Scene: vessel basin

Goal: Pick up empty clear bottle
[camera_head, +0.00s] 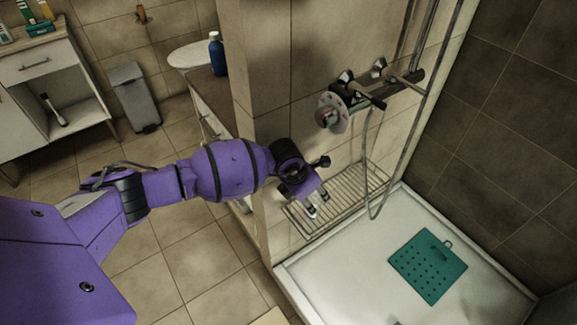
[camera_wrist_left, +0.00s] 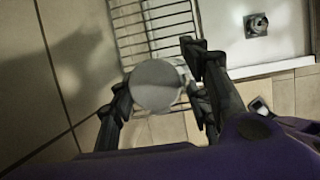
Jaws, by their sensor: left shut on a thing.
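My left gripper (camera_head: 316,203) reaches in from the left, over the wire rack beside the shower. In the left wrist view, my left gripper (camera_wrist_left: 160,84) has its two dark fingers on either side of a bottle (camera_wrist_left: 157,84), shut on it. The bottle shows its round, pale grey top, with a little of its clear side to the right of it. Its lower body is hidden beneath the top. In the head view the bottle is mostly hidden by the gripper. My right gripper is not in view.
The wire rack (camera_head: 347,184) is fixed to the tiled wall below the shower taps (camera_head: 350,90). The shower hose (camera_head: 375,190) hangs close to the rack. A teal mat (camera_head: 428,266) lies in the white shower tray (camera_head: 345,272). A blue bottle (camera_head: 217,55) stands behind the wall corner.

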